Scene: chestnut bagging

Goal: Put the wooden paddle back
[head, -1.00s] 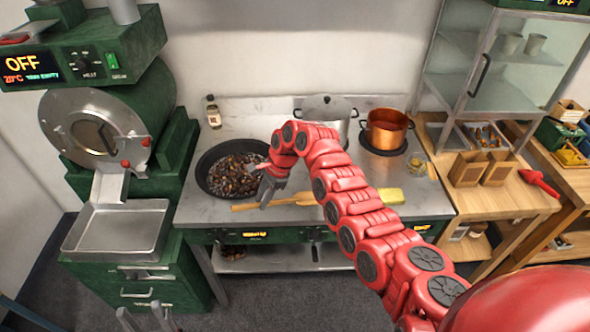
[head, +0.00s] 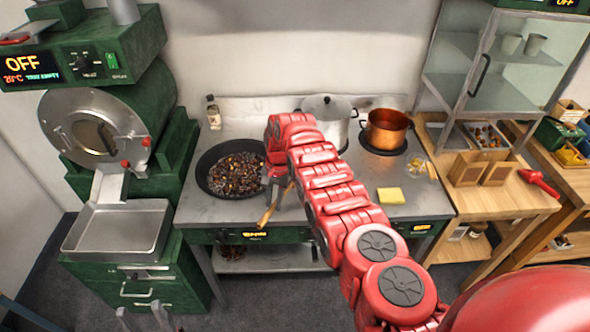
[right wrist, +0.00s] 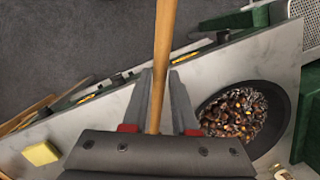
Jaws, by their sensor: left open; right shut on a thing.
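The wooden paddle (head: 267,213) is in my right gripper (head: 279,187), in front of the pan on the steel counter. Only its handle shows in the head view, tilted toward the counter's front edge; the rest is hidden by my gripper and arm. In the right wrist view the paddle's handle (right wrist: 164,50) runs up between the two fingers of my right gripper (right wrist: 157,88), which is shut on it. My left gripper (head: 146,318) shows only partly at the bottom edge of the head view, open and empty, far from the paddle.
A black pan (head: 203,181) of chestnuts stands left on the counter. A steel pot (head: 334,112) and a copper pot (head: 386,128) stand at the back. A yellow sponge (head: 390,196) lies at the right. A metal tray (head: 118,238) is below the roaster.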

